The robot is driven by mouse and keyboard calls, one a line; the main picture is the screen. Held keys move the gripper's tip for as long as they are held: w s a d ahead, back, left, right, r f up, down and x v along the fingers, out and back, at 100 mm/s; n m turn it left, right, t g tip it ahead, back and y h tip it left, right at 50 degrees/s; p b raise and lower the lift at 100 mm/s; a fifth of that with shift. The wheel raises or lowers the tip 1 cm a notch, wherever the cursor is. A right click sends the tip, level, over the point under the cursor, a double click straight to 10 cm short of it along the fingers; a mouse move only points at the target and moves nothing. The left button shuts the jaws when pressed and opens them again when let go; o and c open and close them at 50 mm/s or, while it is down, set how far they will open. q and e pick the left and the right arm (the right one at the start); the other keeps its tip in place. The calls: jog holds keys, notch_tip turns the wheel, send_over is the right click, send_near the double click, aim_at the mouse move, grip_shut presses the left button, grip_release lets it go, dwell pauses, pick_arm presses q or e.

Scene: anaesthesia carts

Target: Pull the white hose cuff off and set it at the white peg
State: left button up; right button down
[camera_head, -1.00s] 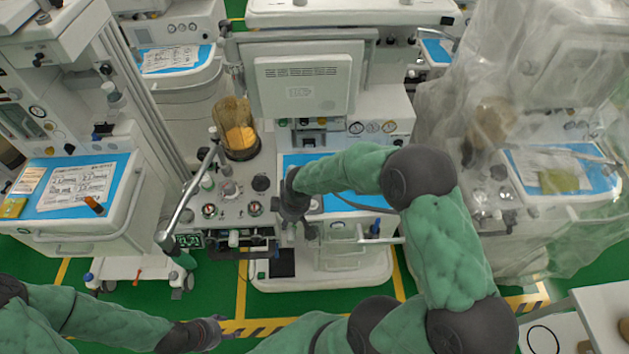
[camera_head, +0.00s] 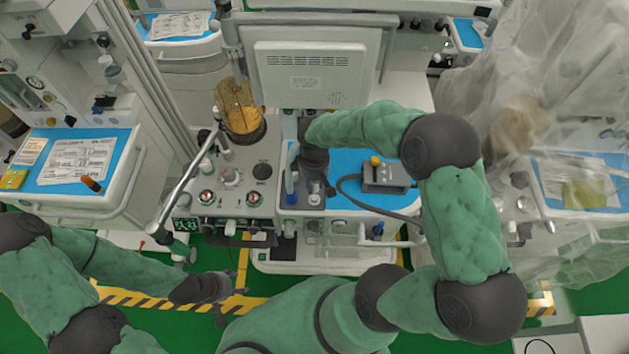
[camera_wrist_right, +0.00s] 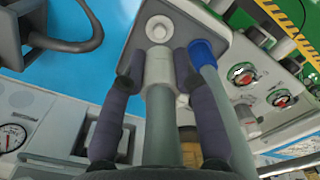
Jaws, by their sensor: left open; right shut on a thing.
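My right gripper (camera_wrist_right: 159,85) is shut on a pale cuff (camera_wrist_right: 158,68) at the end of a grey-green hose (camera_wrist_right: 162,135) in the right wrist view. Just beyond the cuff is a round white peg-like fitting (camera_wrist_right: 158,27) on a grey block; I cannot tell whether they touch. A blue-ended hose (camera_wrist_right: 203,52) stands right beside the right finger. In the head view my right gripper (camera_head: 313,180) points down over the middle cart, its wrist hiding most of the cuff. My left gripper (camera_head: 232,288) is open and empty, low in front of the cart.
A grey box with a yellow knob (camera_head: 384,176) and dark cable sits on the blue mat right of my right gripper. A dial panel (camera_head: 233,185) and an amber canister (camera_head: 241,112) are to the left. A slanted metal rail (camera_head: 185,185) stands further left. A plastic-draped cart is at right.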

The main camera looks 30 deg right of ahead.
aim_at(314, 198)
jog(key=shift+f+b, duration=2.2)
jog(key=shift+f, duration=0.7)
jog(key=shift+f+b, duration=0.75)
jog(key=shift+f, duration=0.2)
jog(key=c, duration=0.9)
grip_release()
jog(key=shift+o, duration=0.2)
notch_tip(314, 198, up, 12)
jog(key=shift+w, duration=0.15)
